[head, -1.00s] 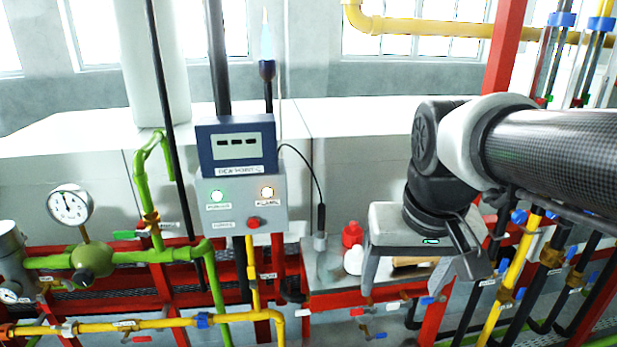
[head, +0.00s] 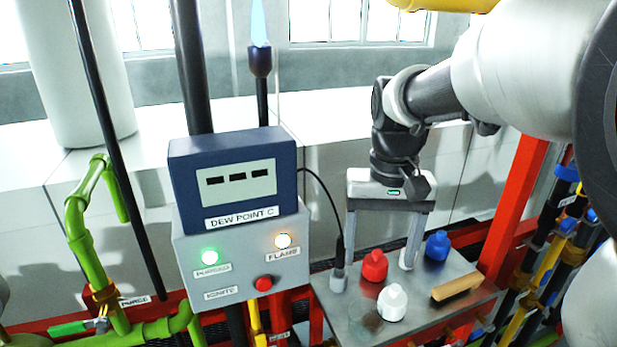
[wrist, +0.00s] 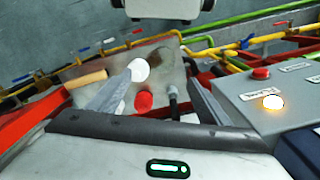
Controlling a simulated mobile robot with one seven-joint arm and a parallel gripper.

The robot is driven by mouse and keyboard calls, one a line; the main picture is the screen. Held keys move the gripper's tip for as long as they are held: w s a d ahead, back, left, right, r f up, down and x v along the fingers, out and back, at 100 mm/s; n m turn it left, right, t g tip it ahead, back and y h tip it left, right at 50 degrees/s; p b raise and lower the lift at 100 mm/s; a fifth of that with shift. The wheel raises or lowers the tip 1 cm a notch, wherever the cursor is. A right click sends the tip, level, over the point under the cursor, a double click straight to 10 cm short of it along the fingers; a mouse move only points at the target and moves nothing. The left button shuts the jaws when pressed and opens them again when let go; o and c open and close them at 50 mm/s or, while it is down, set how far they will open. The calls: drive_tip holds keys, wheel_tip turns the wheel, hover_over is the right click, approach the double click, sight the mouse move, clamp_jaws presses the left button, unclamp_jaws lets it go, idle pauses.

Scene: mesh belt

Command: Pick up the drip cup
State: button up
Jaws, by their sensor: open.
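My gripper (head: 376,266) is open and empty in the head view, pointing down above the back of a grey metal shelf (head: 345,312). No thing there reads clearly as a drip cup. A red bottle (head: 375,267) shows between and below the fingers, and a white bottle (head: 392,304) stands nearer. A blue bottle (head: 437,246) stands to the right. A pale rounded shape (head: 408,257) shows at the right finger; I cannot tell if it is a separate thing. In the wrist view, a grey finger crosses the shelf beside the white bottle (wrist: 139,70) and red bottle (wrist: 144,101).
A wooden-handled piece (head: 457,288) lies on the shelf's right. A grey probe (head: 338,276) with a black cable stands on its left. The dew point box (head: 240,250) stands left of the shelf, with a flame (head: 259,22) behind. Red posts and pipes are on the right.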

approach(365, 314)
drive_tip(key=s+f, duration=0.1)
drive_tip(key=s, duration=0.2)
drive_tip(key=shift+w+a+f+b, duration=0.1)
drive_tip(key=shift+a+f+b, duration=0.15)
drive_tip(key=shift+f, duration=1.15)
drive_tip(key=shift+w+a+f+b, duration=0.15)
drive_tip(key=shift+f+b, duration=0.1)
drive_tip(key=shift+f, duration=1.1)
drive_tip(key=shift+s, duration=0.1)
drive_tip(key=shift+c, duration=0.2)
drive_tip(key=c, duration=1.1)
